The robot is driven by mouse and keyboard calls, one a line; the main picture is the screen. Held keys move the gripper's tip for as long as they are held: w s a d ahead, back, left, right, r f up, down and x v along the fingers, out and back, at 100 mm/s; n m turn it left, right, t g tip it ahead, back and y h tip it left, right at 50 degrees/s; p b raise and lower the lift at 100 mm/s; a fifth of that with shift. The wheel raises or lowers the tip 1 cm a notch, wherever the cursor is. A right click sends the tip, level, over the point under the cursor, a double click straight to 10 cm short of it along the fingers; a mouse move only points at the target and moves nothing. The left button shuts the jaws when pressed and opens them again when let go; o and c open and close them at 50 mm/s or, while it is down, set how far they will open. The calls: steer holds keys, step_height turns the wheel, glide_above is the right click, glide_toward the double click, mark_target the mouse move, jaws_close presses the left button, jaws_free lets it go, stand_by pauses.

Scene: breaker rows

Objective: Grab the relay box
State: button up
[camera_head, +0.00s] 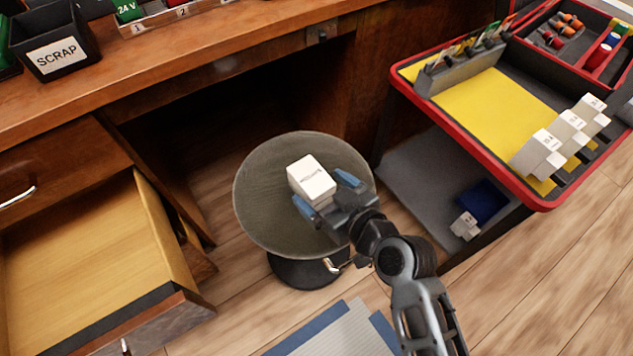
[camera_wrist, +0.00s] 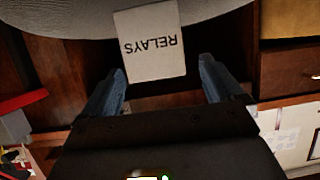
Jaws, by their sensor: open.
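The relay box is a small white box (camera_head: 312,178) on the round grey-green stool seat (camera_head: 262,205). In the wrist view the box (camera_wrist: 150,48) shows the label "RELAYS" upside down. My gripper (camera_head: 328,196) is over the stool at the near right side of the box. Its two blue fingers are spread apart, and in the wrist view the gripper (camera_wrist: 160,82) has the box between and just beyond the fingertips. I cannot tell whether either finger touches the box.
A red-edged cart (camera_head: 490,150) with a yellow mat and white breakers stands to the right. An open wooden drawer (camera_head: 85,260) is at left. The bench (camera_head: 215,55) with a black SCRAP bin (camera_head: 58,45) runs behind. A grey-and-blue item (camera_head: 335,335) lies on the floor in front.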

mark_target(311, 180)
steer(key=b+x, duration=0.1)
steer(key=x, duration=0.4)
steer(key=shift+w+f, duration=0.1)
steer(key=shift+w, duration=0.05)
steer(key=c, duration=1.2)
